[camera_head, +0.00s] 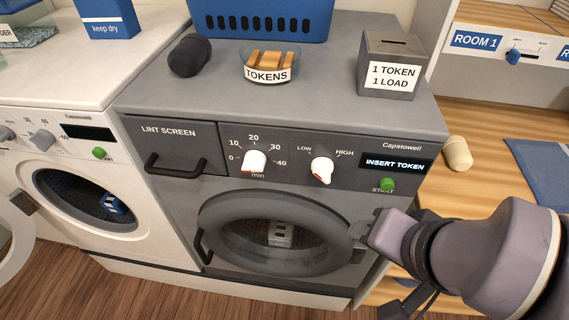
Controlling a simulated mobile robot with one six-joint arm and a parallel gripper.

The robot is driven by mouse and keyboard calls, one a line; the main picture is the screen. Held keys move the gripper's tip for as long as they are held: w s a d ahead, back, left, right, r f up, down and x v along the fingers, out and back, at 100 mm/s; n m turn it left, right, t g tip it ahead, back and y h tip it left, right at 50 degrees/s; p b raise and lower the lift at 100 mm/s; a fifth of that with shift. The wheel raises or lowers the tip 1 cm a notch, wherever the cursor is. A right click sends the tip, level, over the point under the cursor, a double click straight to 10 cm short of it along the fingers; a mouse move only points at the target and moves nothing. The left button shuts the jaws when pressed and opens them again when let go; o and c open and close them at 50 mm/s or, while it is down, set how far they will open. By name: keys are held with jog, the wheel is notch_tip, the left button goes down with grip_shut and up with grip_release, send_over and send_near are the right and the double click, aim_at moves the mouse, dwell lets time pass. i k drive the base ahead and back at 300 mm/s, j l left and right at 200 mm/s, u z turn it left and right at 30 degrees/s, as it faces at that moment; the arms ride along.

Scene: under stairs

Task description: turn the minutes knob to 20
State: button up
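The minutes knob (255,160) is a white knob on the grey dryer's dark control panel (208,146). The scale around it reads 0, 10, 20, 30 and 40, with "min" below and 20 at the top. A red mark shows at the knob's lower left, on the side of the 0; the exact setting is hard to read. My arm comes in from the right edge, in front of the dryer's right side. A dark part, apparently my gripper (408,303), shows low at the bottom edge, partly hidden and well apart from the knob.
A second white knob (321,170) marked LOW and HIGH, a green start button (387,184) and an "INSERT TOKEN" display (396,163) are to the right. The round dryer door (280,233) is below. A token dish (268,72) and token box (389,65) stand on top.

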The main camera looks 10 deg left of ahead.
aim_at(254, 161)
jog(key=i+l+u, duration=0.15)
jog(key=l+u, duration=0.25)
jog(key=i+l+u, duration=0.15)
jog(key=u, duration=0.2)
